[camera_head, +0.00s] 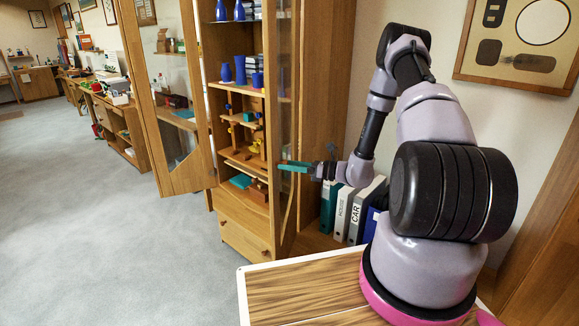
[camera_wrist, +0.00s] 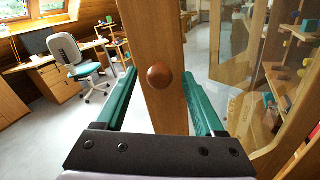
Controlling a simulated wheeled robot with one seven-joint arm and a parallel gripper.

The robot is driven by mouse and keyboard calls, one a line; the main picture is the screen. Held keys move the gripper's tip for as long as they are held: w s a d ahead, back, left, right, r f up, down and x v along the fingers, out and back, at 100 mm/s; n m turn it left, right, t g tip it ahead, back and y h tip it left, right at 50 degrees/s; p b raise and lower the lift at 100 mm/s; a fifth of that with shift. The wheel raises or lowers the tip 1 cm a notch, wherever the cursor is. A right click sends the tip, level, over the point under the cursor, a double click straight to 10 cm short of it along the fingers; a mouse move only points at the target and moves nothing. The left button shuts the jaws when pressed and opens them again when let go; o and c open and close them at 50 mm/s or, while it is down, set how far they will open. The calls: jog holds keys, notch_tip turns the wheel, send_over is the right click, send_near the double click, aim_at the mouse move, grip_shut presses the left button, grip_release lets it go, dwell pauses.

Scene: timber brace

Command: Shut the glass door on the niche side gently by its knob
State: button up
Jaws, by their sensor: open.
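The niche-side glass door (camera_head: 284,110) stands open from the tall wooden cabinet, seen nearly edge-on in the head view. Its wooden frame (camera_wrist: 150,35) and glass (camera_wrist: 225,60) fill the middle and right of the wrist view. Its round brown knob (camera_wrist: 159,76) sits on the frame, between my two teal fingers in the picture. My gripper (camera_head: 290,166) is at the door's edge in the head view, and it also shows in the wrist view (camera_wrist: 160,90), open. I see no finger touching the knob; the exact depth gap is unclear. In the head view the knob is hidden.
The other glass door (camera_head: 165,95) stands open at left. Cabinet shelves hold blue vases (camera_head: 226,73) and wooden models. Binders (camera_head: 343,212) stand in the niche behind my gripper. A wood-topped table (camera_head: 285,292) is in front. Grey floor (camera_head: 90,215) is clear at left.

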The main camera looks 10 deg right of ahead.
grip_shut()
dwell(1.4)
